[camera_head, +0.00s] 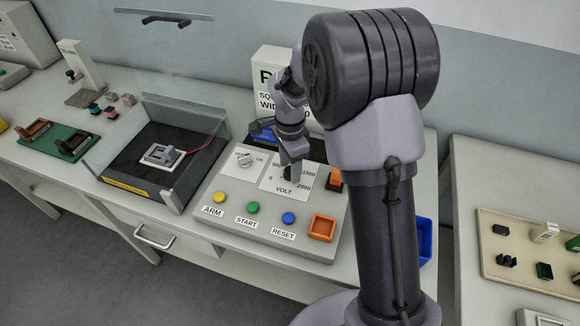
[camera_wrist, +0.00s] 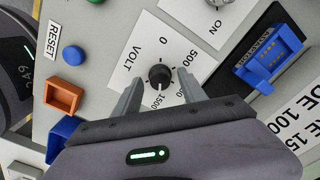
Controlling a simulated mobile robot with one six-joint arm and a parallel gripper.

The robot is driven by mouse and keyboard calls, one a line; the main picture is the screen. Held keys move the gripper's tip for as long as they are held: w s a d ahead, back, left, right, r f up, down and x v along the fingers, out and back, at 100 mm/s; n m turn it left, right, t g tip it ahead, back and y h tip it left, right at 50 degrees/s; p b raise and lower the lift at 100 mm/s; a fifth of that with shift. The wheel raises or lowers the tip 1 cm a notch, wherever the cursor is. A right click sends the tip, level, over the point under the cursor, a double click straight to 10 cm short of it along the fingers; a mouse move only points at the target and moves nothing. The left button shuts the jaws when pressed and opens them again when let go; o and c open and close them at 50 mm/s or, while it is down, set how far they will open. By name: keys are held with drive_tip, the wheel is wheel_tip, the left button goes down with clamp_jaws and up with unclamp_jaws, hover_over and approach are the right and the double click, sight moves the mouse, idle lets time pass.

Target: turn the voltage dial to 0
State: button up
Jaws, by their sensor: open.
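The voltage dial (camera_wrist: 159,75) is a small round black knob on a white VOLT plate (camera_wrist: 128,72). The numbers 0, 500 and 1500 show around it in the wrist view; others are partly covered. I cannot tell clearly which number its pointer faces. My gripper (camera_wrist: 158,79) is open, with one finger on each side of the knob and a gap visible on both sides. In the head view my gripper (camera_head: 291,174) is over the VOLT plate (camera_head: 284,187) and mostly hides the dial.
Beside the dial are a white rotary switch (camera_head: 245,160), an orange rocker (camera_head: 334,177), an orange square frame (camera_head: 322,227), and yellow (camera_head: 219,197), green (camera_head: 253,207) and blue (camera_head: 289,218) buttons. A blue connector (camera_wrist: 271,61) lies close by. A clear-walled test box (camera_head: 150,185) stands left.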

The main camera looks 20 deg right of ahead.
clamp_jaws()
